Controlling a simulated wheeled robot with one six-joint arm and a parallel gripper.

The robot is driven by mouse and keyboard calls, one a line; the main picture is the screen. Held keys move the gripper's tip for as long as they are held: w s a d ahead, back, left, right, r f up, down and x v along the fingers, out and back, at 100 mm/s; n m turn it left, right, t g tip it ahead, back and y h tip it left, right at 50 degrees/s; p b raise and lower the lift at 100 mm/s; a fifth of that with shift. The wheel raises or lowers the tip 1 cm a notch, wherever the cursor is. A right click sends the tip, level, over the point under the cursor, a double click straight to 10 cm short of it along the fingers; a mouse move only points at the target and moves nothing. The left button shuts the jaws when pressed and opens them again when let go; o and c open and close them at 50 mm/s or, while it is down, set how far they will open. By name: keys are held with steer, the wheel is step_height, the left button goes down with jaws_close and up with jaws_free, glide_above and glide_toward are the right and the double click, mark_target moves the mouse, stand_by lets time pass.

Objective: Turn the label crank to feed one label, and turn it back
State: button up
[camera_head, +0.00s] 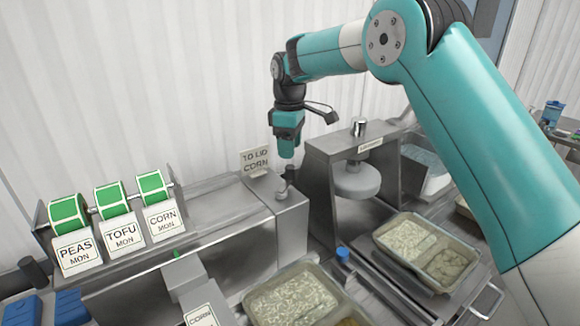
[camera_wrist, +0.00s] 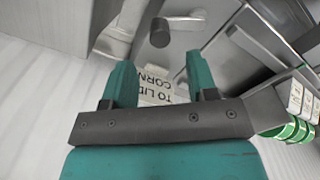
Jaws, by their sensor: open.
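The label crank (camera_head: 284,188) is a small dark handle on top of the grey metal box at the end of the label unit. In the wrist view the crank (camera_wrist: 160,36) shows as a dark round knob with a light arm, beyond my fingertips. My gripper (camera_head: 287,150) is teal, points down and hangs above the crank, close to it. In the wrist view my gripper (camera_wrist: 160,72) has its two fingers apart with nothing between them. A sign reading "TO LID CORN" (camera_head: 255,161) stands behind the crank, and no hold on the crank shows.
Green label rolls (camera_head: 114,199) marked PEAS, TOFU and CORN sit at left. A press (camera_head: 357,178) stands close right of the crank. Food trays (camera_head: 291,299) (camera_head: 426,252) lie in front, and a corn label (camera_head: 201,316) sits at the front. The white wall is behind.

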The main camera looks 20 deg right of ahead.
mark_target(290, 166)
step_height(290, 166, down, 7)
steer(key=shift+f+p, duration=0.1)
steer(key=shift+p, duration=0.75)
steer(key=c, duration=0.9)
